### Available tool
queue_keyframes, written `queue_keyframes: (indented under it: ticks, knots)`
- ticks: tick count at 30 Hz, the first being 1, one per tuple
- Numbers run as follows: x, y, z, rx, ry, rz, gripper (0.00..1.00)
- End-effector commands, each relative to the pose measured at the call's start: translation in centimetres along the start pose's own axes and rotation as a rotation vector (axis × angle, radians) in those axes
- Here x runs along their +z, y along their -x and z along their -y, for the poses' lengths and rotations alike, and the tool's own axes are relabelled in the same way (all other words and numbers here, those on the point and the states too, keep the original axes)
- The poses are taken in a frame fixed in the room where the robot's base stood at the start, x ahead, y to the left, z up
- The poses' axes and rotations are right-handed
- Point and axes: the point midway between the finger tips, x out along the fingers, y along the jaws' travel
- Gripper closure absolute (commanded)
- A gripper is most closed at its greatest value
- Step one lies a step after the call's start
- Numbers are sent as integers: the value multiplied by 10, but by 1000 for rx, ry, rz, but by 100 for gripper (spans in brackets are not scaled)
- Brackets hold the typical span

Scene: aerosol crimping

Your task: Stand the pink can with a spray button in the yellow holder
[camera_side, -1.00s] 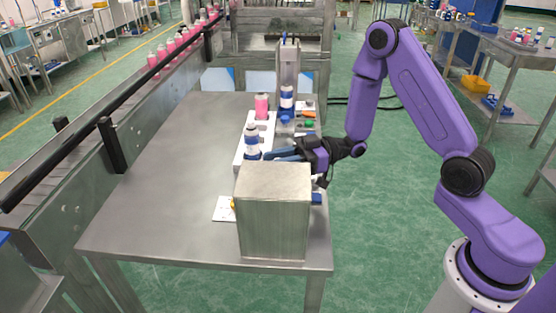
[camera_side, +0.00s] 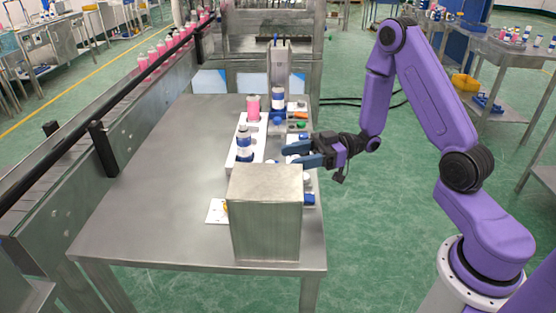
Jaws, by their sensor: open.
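A pink can (camera_side: 253,107) stands upright at the far end of the white rack (camera_side: 234,160); a spray button on it is too small to make out. A blue-and-white can (camera_side: 244,146) stands upright nearer on the same rack. A small yellow part (camera_side: 226,207), perhaps the yellow holder, shows at the left edge of the metal box, which hides most of it. My gripper (camera_side: 289,156) has blue fingers and is open and empty. It is to the right of the blue-and-white can, apart from it, and nearer the camera than the pink can.
The large metal box (camera_side: 265,213) stands at the table's front and blocks the view behind it. A press-like station (camera_side: 279,75) with a blue-and-white can (camera_side: 278,98) stands at the back. Green and orange buttons (camera_side: 301,124) lie beside it. The table's left side (camera_side: 165,170) is clear.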

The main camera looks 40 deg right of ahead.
Motion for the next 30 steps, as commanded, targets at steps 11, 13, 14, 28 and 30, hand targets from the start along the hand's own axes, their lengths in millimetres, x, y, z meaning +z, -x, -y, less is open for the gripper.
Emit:
queue_keyframes:
  ticks: [11,13,14,28,30]
  knots:
    - [0,50,0,1,0,0,48]
    - [0,52,0,1,0,0,48]
    - [0,53,0,1,0,0,48]
    - [8,40,-1,2,46,97,48]
    - [14,30,-3,11,87,183,48]
